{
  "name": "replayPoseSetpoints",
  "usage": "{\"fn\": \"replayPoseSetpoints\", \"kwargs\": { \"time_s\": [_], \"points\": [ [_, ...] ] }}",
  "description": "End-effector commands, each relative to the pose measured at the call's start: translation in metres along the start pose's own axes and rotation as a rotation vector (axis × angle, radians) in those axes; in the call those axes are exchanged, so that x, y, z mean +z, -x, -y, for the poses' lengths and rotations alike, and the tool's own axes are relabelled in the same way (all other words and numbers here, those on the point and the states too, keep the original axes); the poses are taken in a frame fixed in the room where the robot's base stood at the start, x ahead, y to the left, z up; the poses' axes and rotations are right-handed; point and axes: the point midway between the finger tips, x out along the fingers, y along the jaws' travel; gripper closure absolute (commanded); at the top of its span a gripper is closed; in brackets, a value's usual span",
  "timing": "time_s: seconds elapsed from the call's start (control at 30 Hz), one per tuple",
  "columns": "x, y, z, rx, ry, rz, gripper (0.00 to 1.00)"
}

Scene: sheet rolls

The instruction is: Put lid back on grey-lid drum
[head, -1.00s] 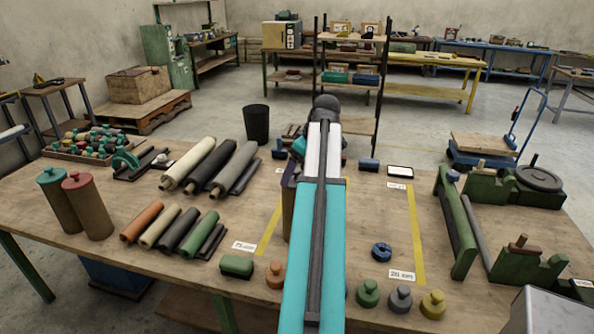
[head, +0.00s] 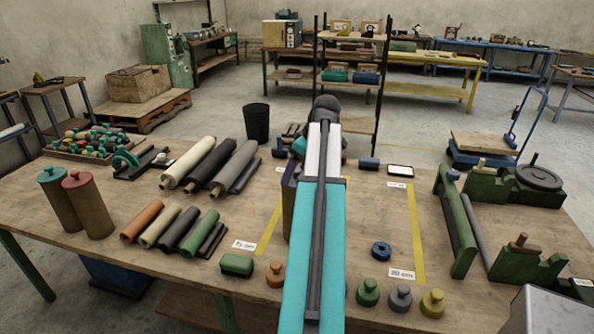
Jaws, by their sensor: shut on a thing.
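My teal and white arm (head: 315,230) reaches from the bottom of the head view over the middle of the table, up to a dark joint. My gripper is hidden behind the arm, so its fingers and anything in them do not show. A drum (head: 289,205) with a dark purplish top stands partly hidden just left of the arm. A grey knobbed lid-like piece (head: 400,298) sits at the table's front edge, between a green one (head: 367,292) and a yellow one (head: 432,301). I cannot make out a drum with a grey lid.
A teal-lidded drum (head: 58,200) and a red-lidded drum (head: 88,207) stand at the left. Several rolls (head: 183,233) lie right of them. A blue ring (head: 381,251) and green stands (head: 458,225) are right of the arm. The table (head: 345,215) has clear patches there.

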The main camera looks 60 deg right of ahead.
Motion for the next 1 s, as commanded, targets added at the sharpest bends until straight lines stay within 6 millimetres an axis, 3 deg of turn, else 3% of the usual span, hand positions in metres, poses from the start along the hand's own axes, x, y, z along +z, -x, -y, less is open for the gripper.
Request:
{"fn": "replayPoseSetpoints", "kwargs": {
  "time_s": [0.87,0.9,1.0],
  "points": [
    [0.0001,-0.0002,0.0,0.0,0.0,0.0,0.39],
    [0.0001,-0.0002,0.0,0.0,0.0,0.0,0.11],
    [0.0,-0.0002,0.0,0.0,0.0,0.0,0.0]
  ]
}}
